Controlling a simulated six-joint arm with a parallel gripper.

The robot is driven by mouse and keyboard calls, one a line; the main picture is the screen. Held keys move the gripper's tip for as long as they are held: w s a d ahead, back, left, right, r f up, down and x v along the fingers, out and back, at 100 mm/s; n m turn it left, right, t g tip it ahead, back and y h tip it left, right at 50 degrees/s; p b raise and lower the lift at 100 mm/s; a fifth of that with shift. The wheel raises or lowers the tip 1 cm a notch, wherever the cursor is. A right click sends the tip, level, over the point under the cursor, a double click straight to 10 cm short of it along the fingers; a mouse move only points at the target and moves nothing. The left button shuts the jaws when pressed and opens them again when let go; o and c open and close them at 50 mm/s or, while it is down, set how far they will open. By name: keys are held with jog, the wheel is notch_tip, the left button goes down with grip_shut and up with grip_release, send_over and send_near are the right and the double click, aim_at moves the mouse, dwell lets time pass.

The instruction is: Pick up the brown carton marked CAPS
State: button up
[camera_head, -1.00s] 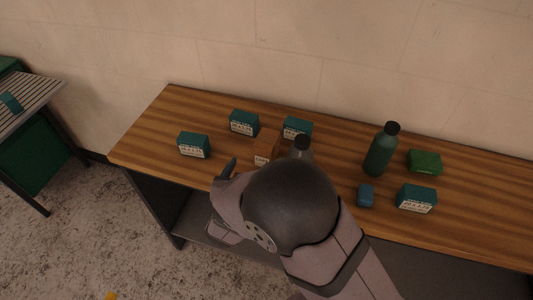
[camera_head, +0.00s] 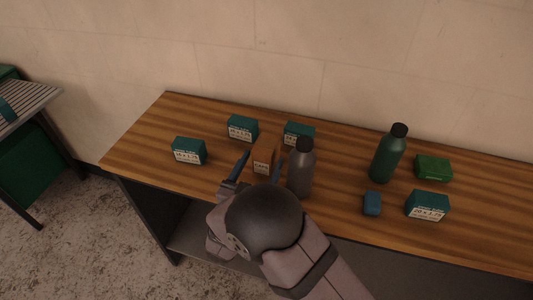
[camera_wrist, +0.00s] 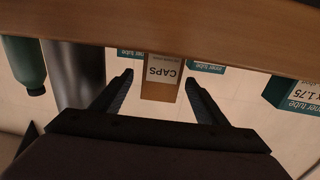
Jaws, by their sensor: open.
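The brown carton marked CAPS (camera_head: 263,161) stands on the wooden table, between several teal boxes and a grey bottle. In the wrist view the carton (camera_wrist: 161,80) appears upside down, with its CAPS label facing me. My gripper (camera_head: 261,172) is open, with one finger to the left of the carton and one to the right in the head view. In the wrist view the fingers of my gripper (camera_wrist: 159,82) point at the carton with a gap on each side. The carton's lower part is close to the fingertips; I see no contact.
A grey bottle (camera_head: 301,170) stands close to the right of my gripper. Teal inner tube boxes (camera_head: 242,128), (camera_head: 299,133) stand behind, another box (camera_head: 189,151) to the left. A green bottle (camera_head: 388,155), green box (camera_head: 433,168), blue item (camera_head: 372,203) and teal box (camera_head: 427,206) are farther right.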

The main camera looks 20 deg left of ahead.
jog(key=shift+w+p, duration=1.15)
jog(key=shift+w, duration=1.5)
jog(key=c, duration=1.3)
